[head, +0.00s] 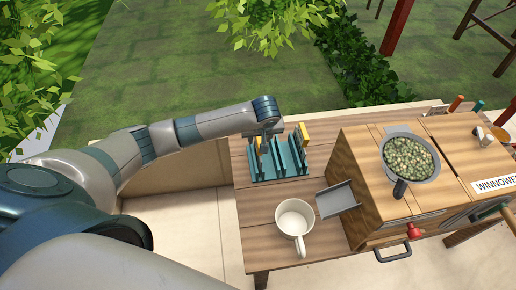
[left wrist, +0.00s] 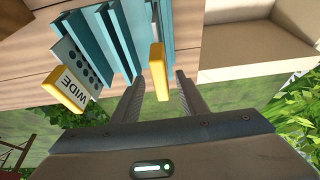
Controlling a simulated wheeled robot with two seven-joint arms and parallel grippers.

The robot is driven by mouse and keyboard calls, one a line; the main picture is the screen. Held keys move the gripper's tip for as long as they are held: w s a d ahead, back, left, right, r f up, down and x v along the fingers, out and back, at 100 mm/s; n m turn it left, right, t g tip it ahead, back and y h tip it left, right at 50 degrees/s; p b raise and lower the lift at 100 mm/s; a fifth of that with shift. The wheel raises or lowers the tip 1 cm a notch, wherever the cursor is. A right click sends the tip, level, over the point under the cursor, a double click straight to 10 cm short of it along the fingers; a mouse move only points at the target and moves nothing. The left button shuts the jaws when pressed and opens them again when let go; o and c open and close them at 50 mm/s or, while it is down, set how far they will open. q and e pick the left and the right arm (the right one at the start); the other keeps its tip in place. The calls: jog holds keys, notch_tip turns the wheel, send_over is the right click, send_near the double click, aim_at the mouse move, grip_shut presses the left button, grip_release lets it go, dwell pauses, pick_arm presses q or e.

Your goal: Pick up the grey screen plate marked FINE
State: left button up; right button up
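A teal rack (head: 285,172) on the wooden table holds upright plates with yellow grips. In the left wrist view, one grey plate with holes (left wrist: 85,62) has a yellow grip marked WIDE (left wrist: 66,90). A second yellow grip (left wrist: 158,72) stands edge-on, and its marking cannot be read. No FINE marking shows in either view. My left gripper (left wrist: 160,78) is open, with its two fingers apart on either side of the second grip. In the head view, my left gripper (head: 264,142) is above the rack's left part. My right gripper is not in view.
To the right is a wooden winnower box (head: 362,195) with a grey chute (head: 337,200) and a hopper of green beans (head: 410,158). Several coloured handles (head: 456,103) stand at the back right.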

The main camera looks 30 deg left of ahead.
pick_arm(q)
jog(key=shift+f, duration=0.1)
jog(key=shift+w+a+f+p, duration=0.15)
jog(key=shift+a+f+p, duration=0.05)
jog(key=shift+f+p, duration=0.35)
jog(key=shift+p+x, duration=0.45)
jog(key=shift+x, duration=1.45)
grip_shut()
